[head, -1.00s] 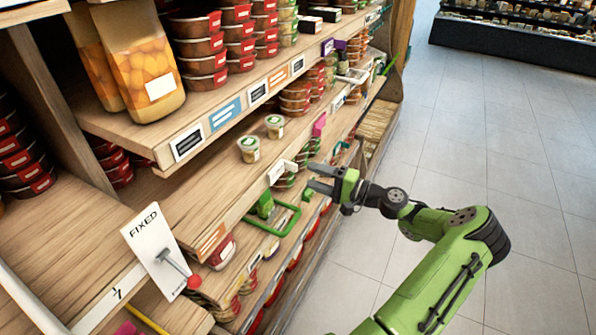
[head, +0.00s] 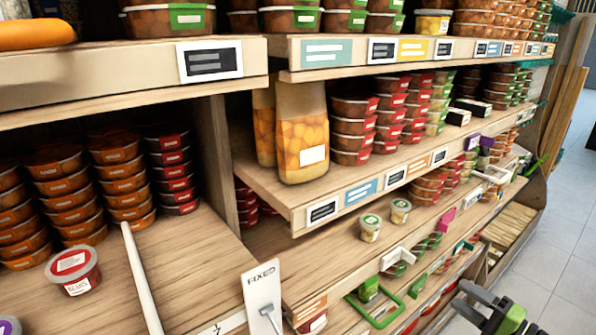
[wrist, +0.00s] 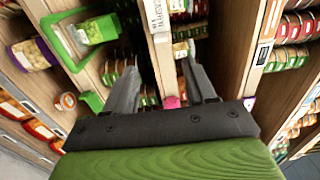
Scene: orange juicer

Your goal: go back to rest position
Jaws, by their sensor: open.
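My gripper (head: 480,307) shows at the bottom right of the head view, in front of the lower shelves, with part of my green arm below it. In the wrist view my gripper (wrist: 160,82) has its two grey fingers spread apart. Nothing is between the fingers; shelf edges and stacked tubs lie beyond them. My arm's elbow is out of the head view.
Wooden shelves hold stacked tubs (head: 120,180) and tall orange jars (head: 302,130). Two small tubs (head: 370,228) stand on a middle shelf. A green-handled item (head: 374,308) and a "FIXED" sign (head: 262,295) are lower. Tiled floor (head: 565,220) is free at right.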

